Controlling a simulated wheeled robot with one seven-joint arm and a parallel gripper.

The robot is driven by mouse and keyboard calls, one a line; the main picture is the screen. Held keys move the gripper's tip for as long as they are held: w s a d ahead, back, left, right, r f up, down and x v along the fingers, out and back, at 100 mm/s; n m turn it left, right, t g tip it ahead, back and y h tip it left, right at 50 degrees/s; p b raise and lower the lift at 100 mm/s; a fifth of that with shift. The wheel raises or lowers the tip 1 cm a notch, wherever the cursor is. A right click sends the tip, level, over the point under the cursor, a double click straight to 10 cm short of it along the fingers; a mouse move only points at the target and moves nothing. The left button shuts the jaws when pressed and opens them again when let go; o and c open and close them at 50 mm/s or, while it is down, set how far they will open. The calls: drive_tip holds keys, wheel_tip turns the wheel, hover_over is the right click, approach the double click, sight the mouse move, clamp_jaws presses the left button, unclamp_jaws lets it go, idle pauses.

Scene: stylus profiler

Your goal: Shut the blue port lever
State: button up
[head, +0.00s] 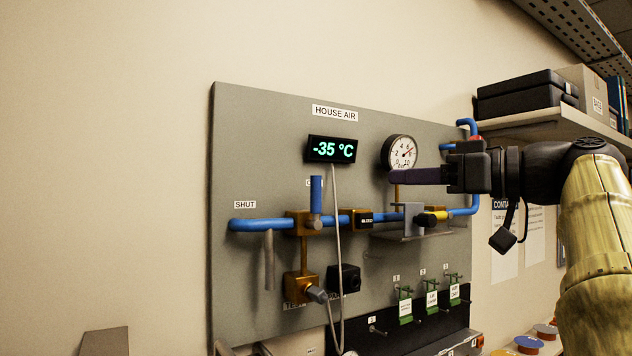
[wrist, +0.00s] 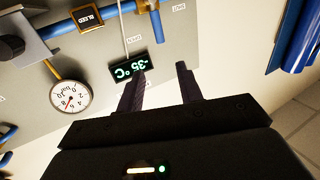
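The blue port lever (head: 316,195) stands upright on a brass valve body (head: 299,224) on the grey panel, across the horizontal blue pipe. It partly covers a small label behind it. A SHUT label (head: 245,204) sits to its left, above the pipe. The lever also shows in the wrist view (wrist: 156,27), near the top edge. My gripper (head: 391,176) is right of the lever in the head view, in front of the panel and below the round gauge. In the wrist view its two fingers (wrist: 160,70) are spread apart with nothing held between them.
A display (head: 332,149) reads -35 °C above the lever, and its grey cable hangs just right of it. The gauge (head: 399,152) and a yellow-and-black fitting (head: 432,218) are near my gripper. A shelf (head: 550,125) with cases is at right.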

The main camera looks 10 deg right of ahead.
sight(320, 180)
drive_tip(key=shift+w, duration=0.15)
drive_tip(key=p+x, duration=0.6)
drive_tip(key=x, duration=1)
drive_tip(key=shift+w+a+r+p, duration=0.1)
drive_tip(key=shift+w+a+p, duration=0.1)
drive_tip(key=shift+p, duration=0.2)
drive_tip(key=shift+w+a, duration=0.2)
drive_tip(key=shift+w, duration=0.05)
clamp_jaws()
